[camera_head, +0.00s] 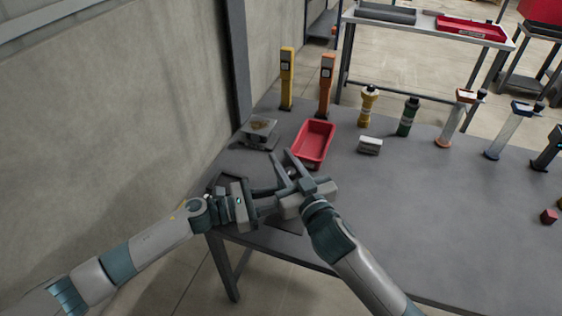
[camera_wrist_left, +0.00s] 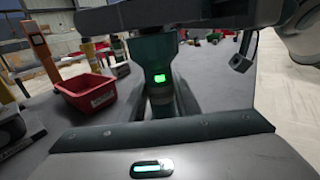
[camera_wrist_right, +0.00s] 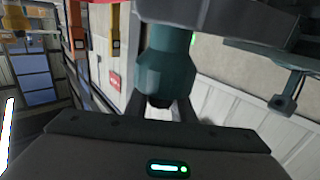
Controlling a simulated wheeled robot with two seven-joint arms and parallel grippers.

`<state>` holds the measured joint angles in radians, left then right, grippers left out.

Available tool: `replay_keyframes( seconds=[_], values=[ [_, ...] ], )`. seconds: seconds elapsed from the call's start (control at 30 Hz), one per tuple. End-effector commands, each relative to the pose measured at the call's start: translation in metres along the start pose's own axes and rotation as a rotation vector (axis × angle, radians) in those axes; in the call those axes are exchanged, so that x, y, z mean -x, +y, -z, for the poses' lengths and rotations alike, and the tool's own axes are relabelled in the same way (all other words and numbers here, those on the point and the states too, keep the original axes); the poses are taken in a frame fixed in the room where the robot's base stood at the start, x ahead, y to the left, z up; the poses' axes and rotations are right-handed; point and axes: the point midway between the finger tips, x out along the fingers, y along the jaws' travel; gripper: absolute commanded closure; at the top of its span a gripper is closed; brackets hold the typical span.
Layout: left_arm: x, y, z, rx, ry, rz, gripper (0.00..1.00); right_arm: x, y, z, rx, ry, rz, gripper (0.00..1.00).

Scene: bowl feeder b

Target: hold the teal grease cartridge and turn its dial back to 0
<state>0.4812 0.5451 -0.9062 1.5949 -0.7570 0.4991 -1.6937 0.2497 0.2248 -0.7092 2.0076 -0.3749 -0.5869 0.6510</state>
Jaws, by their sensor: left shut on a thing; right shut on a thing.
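The teal grease cartridge (camera_wrist_left: 161,60) stands between the fingers of my left gripper (camera_head: 276,193), with a small lit green display (camera_wrist_left: 160,78) on its side. I cannot read the display. My left gripper is shut on the cartridge's lower part. My right gripper (camera_head: 287,166) meets it from the other side and is shut on the cartridge's other end. In the right wrist view the teal body (camera_wrist_right: 166,64) ends in a dark tip between the fingers. The dial is hidden by the grippers. In the head view the grippers cover most of the cartridge.
A red tray (camera_head: 314,144) lies just beyond the grippers. A small scale-like device (camera_head: 259,131) stands left of it, near the wall. Yellow (camera_head: 287,78) and orange (camera_head: 326,85) posts stand behind. Several bottles and dispensers stand to the right. The table's (camera_head: 420,215) front right is mostly clear.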

Motion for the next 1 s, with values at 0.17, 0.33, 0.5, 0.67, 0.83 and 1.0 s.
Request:
replay_keyframes(
  seconds=[0.17,0.33,0.5,0.67,0.83,1.0],
  values=[
    [-0.001,-0.003,0.002,0.002,0.001,0.004,1.0,0.0,0.001,0.003,-0.009,0.007,-0.099,1.0],
    [-0.001,-0.003,0.002,0.002,0.002,0.005,1.0,0.0,0.004,0.004,-0.006,0.008,-0.175,1.0],
    [-0.001,-0.003,0.002,0.002,0.002,0.005,1.0,0.001,0.007,0.003,-0.004,0.006,-0.221,1.0],
    [-0.001,-0.003,0.003,0.002,0.003,0.005,1.0,0.001,0.009,0.003,0.0,0.004,-0.24,1.0],
    [-0.001,-0.003,0.003,0.001,0.003,0.005,1.0,0.001,0.009,0.003,0.001,0.004,-0.244,1.0],
    [-0.001,-0.003,0.003,0.001,0.003,0.005,1.0,0.001,0.01,0.003,0.001,0.004,-0.244,1.0]
  ],
)
